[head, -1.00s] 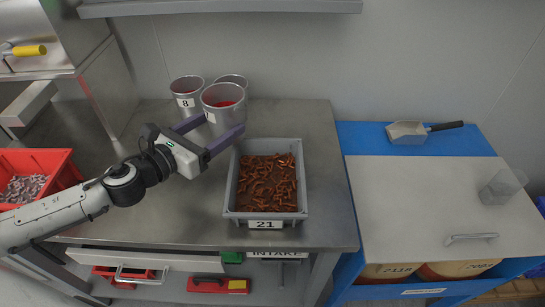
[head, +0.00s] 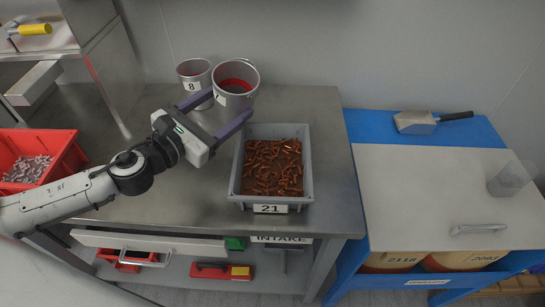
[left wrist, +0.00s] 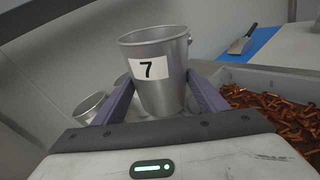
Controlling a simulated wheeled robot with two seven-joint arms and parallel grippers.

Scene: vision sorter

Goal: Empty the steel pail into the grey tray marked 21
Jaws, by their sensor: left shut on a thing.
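The steel pail (head: 236,98) is held upright between the fingers of my left gripper (head: 229,104), at the back of the bench. In the left wrist view the pail (left wrist: 165,92) carries a white label 7, and the purple fingers press on its sides. Some red shows inside it in the head view; the contents are not clear. The grey tray (head: 309,190) marked 21 sits to the front right of the pail, holding many copper-brown pieces. It also shows in the left wrist view (left wrist: 265,73). My right gripper is not in view.
Another steel pail (head: 193,75) marked 8 stands close left of the held one. A red bin (head: 70,158) with grey pieces is at far left. Bare steel (head: 140,195) lies front left.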

